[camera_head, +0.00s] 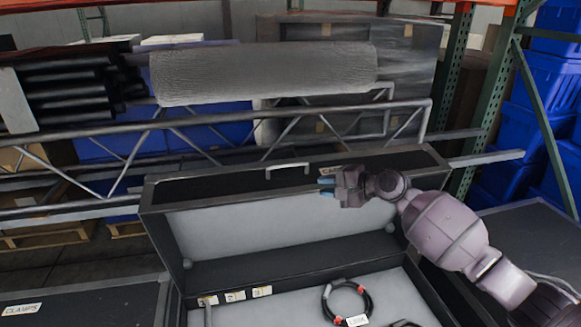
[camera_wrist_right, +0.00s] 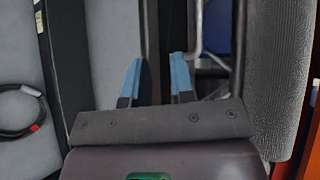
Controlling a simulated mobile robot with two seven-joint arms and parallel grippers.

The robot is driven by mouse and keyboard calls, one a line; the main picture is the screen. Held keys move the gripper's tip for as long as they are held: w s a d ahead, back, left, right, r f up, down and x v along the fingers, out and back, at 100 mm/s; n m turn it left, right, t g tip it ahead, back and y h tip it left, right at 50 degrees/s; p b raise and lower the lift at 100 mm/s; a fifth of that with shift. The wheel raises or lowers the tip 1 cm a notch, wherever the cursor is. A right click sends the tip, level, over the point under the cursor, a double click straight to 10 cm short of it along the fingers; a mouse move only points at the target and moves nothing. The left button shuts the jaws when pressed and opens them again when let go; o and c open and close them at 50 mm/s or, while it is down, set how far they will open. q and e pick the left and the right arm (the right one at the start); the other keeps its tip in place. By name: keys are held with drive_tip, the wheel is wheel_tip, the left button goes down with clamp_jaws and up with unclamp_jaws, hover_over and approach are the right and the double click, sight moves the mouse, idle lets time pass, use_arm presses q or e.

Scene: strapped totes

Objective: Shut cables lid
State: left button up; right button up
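The cables case (camera_head: 428,290) is a black box with a pale grey lining, and its lid (camera_head: 250,222) stands raised at the back. The lid's dark outer face shows a silver handle (camera_head: 288,166) and a label starting "CA", partly hidden behind my right gripper (camera_head: 326,187). That gripper is in front of the lid's upper right part. In the right wrist view its two blue fingers (camera_wrist_right: 155,72) are apart, near the lid's dark edge. I cannot tell whether they touch it. A coiled black cable (camera_head: 369,300) lies in the case. My left gripper is out of view.
A case labelled "CLAMPS" (camera_head: 60,306) is at the lower left, and another dark case top (camera_head: 530,240) is at the right. Behind the lid runs a metal truss (camera_head: 240,125) with a grey roll (camera_head: 262,73) above it. Blue totes (camera_head: 545,100) stand far right.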

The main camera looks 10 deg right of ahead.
drive_tip(key=m, duration=0.1)
approach(291, 165)
drive_tip(key=shift+y, duration=0.3)
drive_tip(key=x, duration=0.3)
drive_tip(key=b+x, duration=0.1)
drive_tip(key=x, duration=0.2)
drive_tip(key=b+x, duration=0.1)
drive_tip(key=x, duration=0.2)
drive_tip(key=shift+w+a+f, duration=0.1)
drive_tip(key=shift+w+f, duration=0.25)
drive_tip(key=shift+f, duration=0.1)
drive_tip(key=shift+w+a, duration=0.1)
drive_tip(key=shift+r, duration=0.1)
clamp_jaws()
